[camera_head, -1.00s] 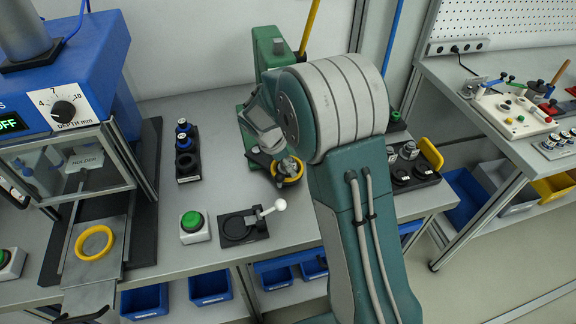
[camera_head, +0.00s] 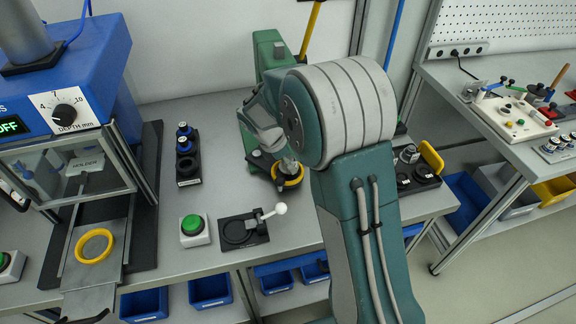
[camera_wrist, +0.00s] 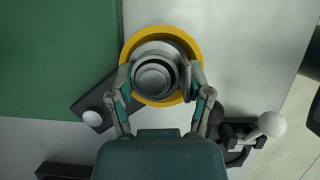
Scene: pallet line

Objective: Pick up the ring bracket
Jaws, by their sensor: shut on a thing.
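In the wrist view my gripper (camera_wrist: 160,88) has its two fingers closed on either side of a grey, stepped round part (camera_wrist: 153,80), which may be the ring bracket. A yellow ring (camera_wrist: 131,47) surrounds this part. In the head view my gripper (camera_head: 284,163) points down at the same spot, in front of the green machine. The yellow ring (camera_head: 291,183) shows just below it. My forearm hides part of this area. I cannot tell whether the part is lifted clear of its seat. Another yellow ring (camera_head: 94,229) lies on the metal slide at the left.
The green machine (camera_head: 263,47) stands close behind my gripper. A white-knobbed lever (camera_head: 280,208) on a black fixture and a green button (camera_head: 192,224) are nearer the front edge. A black rack (camera_head: 188,168) stands to the left. Round parts and a yellow piece (camera_head: 432,157) stand right.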

